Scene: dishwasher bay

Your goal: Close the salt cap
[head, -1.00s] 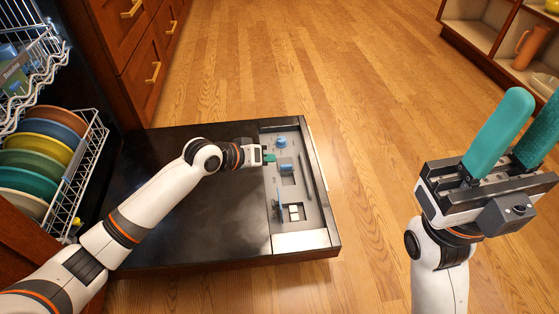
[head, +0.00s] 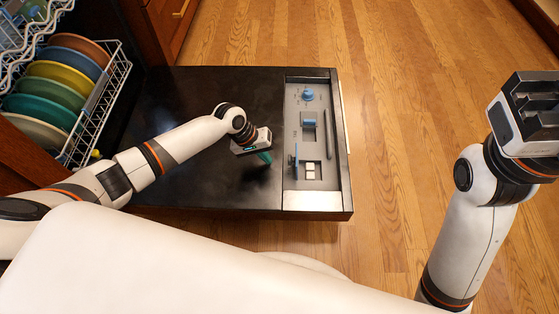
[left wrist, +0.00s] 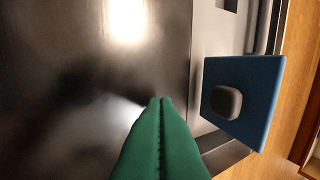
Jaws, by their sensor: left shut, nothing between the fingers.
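The open dishwasher door (head: 215,100) lies flat, with a grey panel (head: 299,110) along its right side. The panel bears a round blue knob (head: 308,94), a small blue piece (head: 309,123) at a square recess, and a blue flap (head: 295,157) standing upright beside a recess with white blocks. I cannot tell for sure which is the salt cap. The left wrist view shows a blue square plate (left wrist: 243,95) with a grey button, right of my fingers. My left gripper (head: 264,158) is shut and empty, left of the flap and apart from it.
A lower rack (head: 112,75) with several coloured plates stands at the left. A dark bar (head: 330,136) lies along the panel's right side. Wood floor (head: 400,70) is clear right of the door. My body covers the bottom.

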